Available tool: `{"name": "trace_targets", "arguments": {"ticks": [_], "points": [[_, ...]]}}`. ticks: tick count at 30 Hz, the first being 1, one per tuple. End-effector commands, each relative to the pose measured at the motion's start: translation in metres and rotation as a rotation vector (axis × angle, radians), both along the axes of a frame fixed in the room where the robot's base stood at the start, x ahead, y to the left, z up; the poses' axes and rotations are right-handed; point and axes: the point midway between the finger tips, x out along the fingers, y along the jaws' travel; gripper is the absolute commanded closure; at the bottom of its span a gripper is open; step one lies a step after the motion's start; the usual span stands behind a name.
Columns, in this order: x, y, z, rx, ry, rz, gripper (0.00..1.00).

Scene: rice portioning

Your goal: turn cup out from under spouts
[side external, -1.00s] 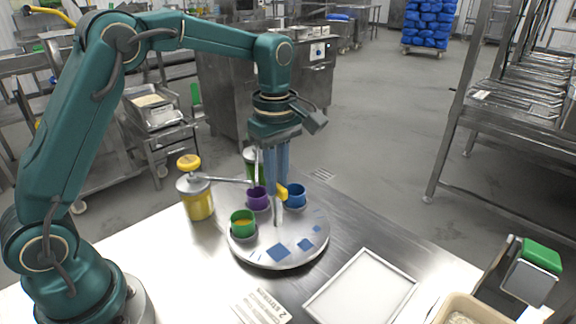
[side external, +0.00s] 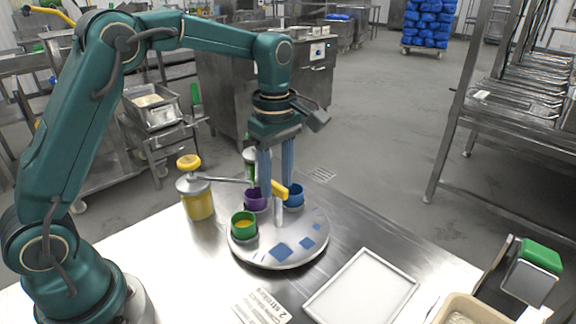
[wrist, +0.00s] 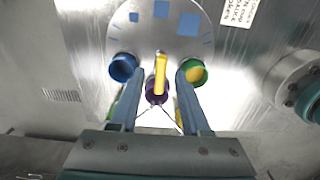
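A round metal turntable (side external: 262,255) carries a green cup (side external: 243,226) with yellow contents, a purple cup (side external: 254,203) and a blue cup (side external: 294,196). The purple cup, also in the wrist view (wrist: 155,98), sits at the ends of the thin dispenser spouts (side external: 225,180). A yellow handle (side external: 280,193) stands on a post at the turntable. My gripper (side external: 276,185) is open, pointing down over the turntable. In the wrist view its fingers (wrist: 158,75) are wide apart, one on each side of the yellow handle (wrist: 160,70), with gaps showing. The purple cup is partly hidden by the handle.
A yellow pump jar (side external: 199,200) stands left of the turntable, and a green one (side external: 249,160) behind it. A white-rimmed tray (side external: 360,290) lies at front right. A tan bin (side external: 470,310) and green-topped device (side external: 535,265) are further right. Blue squares mark the turntable.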

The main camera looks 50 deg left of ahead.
Motion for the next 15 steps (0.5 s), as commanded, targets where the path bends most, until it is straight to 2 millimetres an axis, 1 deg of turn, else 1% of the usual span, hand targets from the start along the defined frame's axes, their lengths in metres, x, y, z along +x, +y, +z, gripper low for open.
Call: {"name": "trace_targets", "arguments": {"ticks": [8, 11, 15], "points": [[0.000, 0.000, 0.001, 0.000, 0.001, 0.000, 0.54], [0.001, 0.000, 0.009, 0.000, -0.002, 0.000, 0.54], [0.001, 0.000, 0.029, 0.000, -0.005, 0.000, 0.54]]}}
